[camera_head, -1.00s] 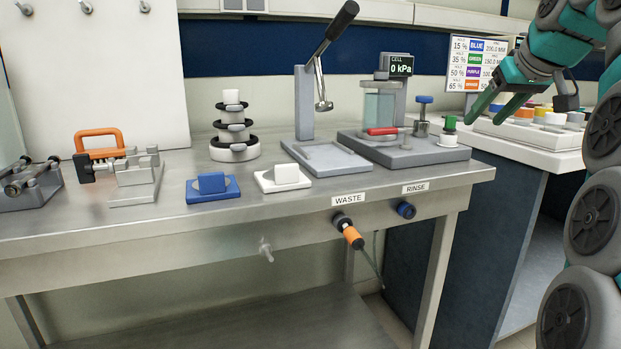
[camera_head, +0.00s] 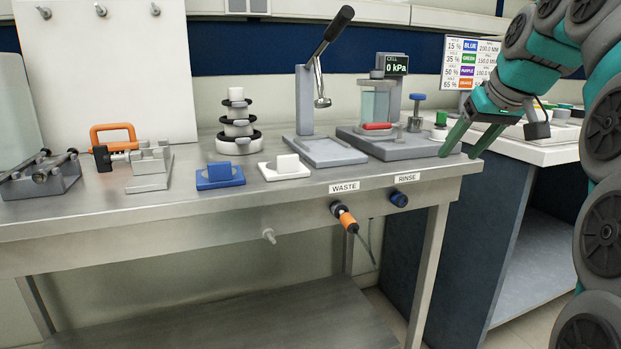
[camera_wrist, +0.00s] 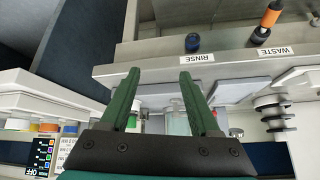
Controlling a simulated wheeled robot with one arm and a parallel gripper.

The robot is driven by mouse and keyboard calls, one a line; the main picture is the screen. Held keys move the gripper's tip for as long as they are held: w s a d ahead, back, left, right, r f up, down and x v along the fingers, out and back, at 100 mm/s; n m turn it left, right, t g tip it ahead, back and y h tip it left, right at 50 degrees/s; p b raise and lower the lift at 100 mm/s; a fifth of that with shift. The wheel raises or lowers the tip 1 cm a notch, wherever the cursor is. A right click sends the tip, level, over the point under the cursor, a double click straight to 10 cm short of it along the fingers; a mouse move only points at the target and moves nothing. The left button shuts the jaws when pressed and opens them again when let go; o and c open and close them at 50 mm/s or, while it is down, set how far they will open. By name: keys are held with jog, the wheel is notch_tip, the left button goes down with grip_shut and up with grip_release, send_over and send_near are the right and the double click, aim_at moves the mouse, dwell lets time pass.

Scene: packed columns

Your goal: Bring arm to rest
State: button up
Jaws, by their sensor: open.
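My gripper (camera_head: 462,139) is at the right in the head view, with its green fingers apart and pointing down to the left. It is empty. The fingers appear near the right end of the steel bench (camera_head: 300,192), in front of the side counter. In the wrist view my gripper (camera_wrist: 158,95) shows both fingers spread, with nothing between them but the bench equipment beyond.
The pressure cell stand (camera_head: 395,142) with a green-capped post (camera_head: 440,124) is close left of my fingers. A lever press (camera_head: 308,110) stands further left. The side counter (camera_head: 535,150) is at the right. A plug with an orange sleeve (camera_head: 347,222) hangs at WASTE.

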jog(key=s+a+f+g, duration=0.3)
jog(key=s+a+f, duration=0.35)
jog(key=f, duration=0.35)
jog(key=s+a+f+g, duration=0.3)
jog(key=s+f, duration=1)
jog(key=s, duration=0.2)
jog(key=s+a+f+g+h, duration=0.1)
jog(key=s+a+f+g, duration=0.2)
jog(key=s+f, duration=0.9)
jog(key=s, duration=0.2)
jog(key=shift+s+f+m, duration=0.35)
jog(key=shift+m, duration=0.05)
